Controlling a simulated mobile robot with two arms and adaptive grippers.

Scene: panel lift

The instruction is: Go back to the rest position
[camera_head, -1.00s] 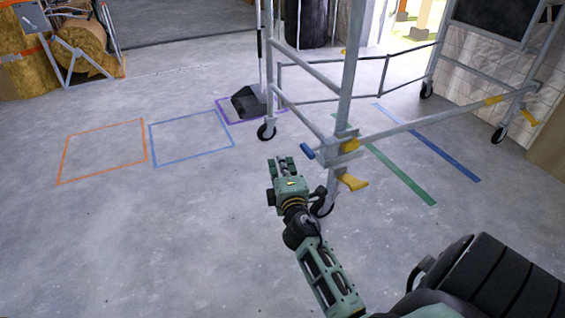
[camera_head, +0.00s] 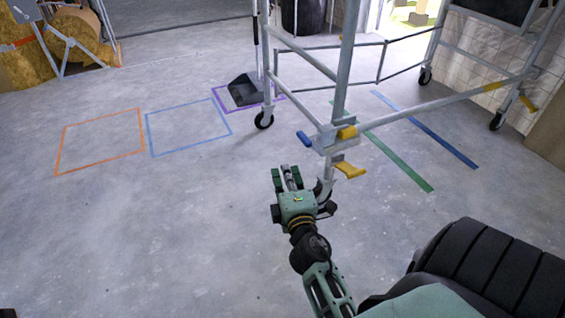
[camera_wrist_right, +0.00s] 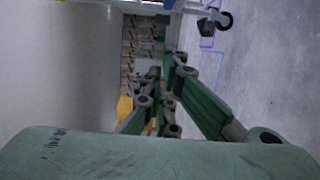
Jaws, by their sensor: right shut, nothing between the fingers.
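My right gripper (camera_head: 287,178) reaches out over the bare floor in the head view, near the lower left corner of the metal lift frame (camera_head: 342,75). Its fingers also show in the right wrist view (camera_wrist_right: 166,95), where they are close together with nothing seen between them. In the head view the gripper overlaps the area beside a caster at that corner; whether they touch cannot be told.
The wheeled frame has a blue handle (camera_head: 305,139) and a yellow pedal (camera_head: 349,170). A dustpan (camera_head: 245,90) stands in the purple floor square. Orange (camera_head: 100,162) and blue (camera_head: 190,148) outlined squares lie empty. The floor at left and front is clear.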

